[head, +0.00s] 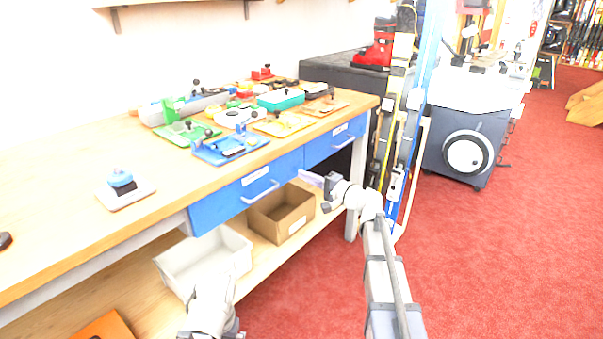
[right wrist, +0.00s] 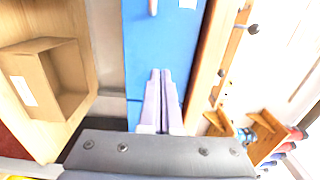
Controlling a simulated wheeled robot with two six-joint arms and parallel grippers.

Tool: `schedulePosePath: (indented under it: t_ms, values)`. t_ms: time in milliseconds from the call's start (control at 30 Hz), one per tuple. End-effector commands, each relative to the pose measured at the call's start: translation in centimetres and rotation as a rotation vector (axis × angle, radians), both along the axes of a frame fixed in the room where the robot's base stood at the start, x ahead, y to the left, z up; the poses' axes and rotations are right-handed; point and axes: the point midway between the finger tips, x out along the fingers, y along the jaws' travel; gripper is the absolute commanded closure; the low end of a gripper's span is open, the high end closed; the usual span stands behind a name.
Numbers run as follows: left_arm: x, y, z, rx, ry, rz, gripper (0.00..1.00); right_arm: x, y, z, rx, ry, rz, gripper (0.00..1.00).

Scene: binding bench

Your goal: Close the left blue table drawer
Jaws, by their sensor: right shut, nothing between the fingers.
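The left blue drawer (head: 232,200) is under the front edge of the wooden bench, with a pale bar handle. Its front looks nearly in line with the right blue drawer (head: 318,147); I cannot tell whether a small gap remains. My right gripper (head: 304,175) is shut and empty at the right end of the left drawer. In the right wrist view its pale fingers (right wrist: 160,75) lie together in front of the blue drawer face (right wrist: 140,50); I cannot tell if they touch it. Part of my left arm shows at the bottom of the head view, without visible fingers.
The bench top (head: 60,185) carries several small colored fixtures. A cardboard box (head: 290,225) and a white bin (head: 178,275) stand on the shelf below the drawers. Skis (head: 407,120) stand close to the bench's right end. Red carpet (head: 500,260) on the right is clear.

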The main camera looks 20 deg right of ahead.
Motion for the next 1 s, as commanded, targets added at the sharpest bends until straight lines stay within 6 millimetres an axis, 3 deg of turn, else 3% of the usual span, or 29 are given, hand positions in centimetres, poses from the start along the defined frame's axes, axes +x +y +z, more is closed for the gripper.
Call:
schedulePosePath:
  t_ms: [200,400,867,1000]
  values:
    - [0.0,0.0,0.0,0.000,0.000,0.001,0.00,-3.9,-2.5,-0.1,-0.001,0.000,-0.003,1.00]
    - [0.0,0.0,0.0,0.000,0.000,0.001,0.00,-6.3,-4.2,-0.1,-0.002,0.001,-0.002,1.00]
    - [0.0,0.0,0.0,0.000,0.000,0.001,0.00,-7.4,-5.0,-0.1,-0.002,0.001,0.000,1.00]
    - [0.0,0.0,0.0,0.000,0.000,0.001,0.00,-7.6,-3.7,-0.6,-0.025,0.013,0.023,1.00]
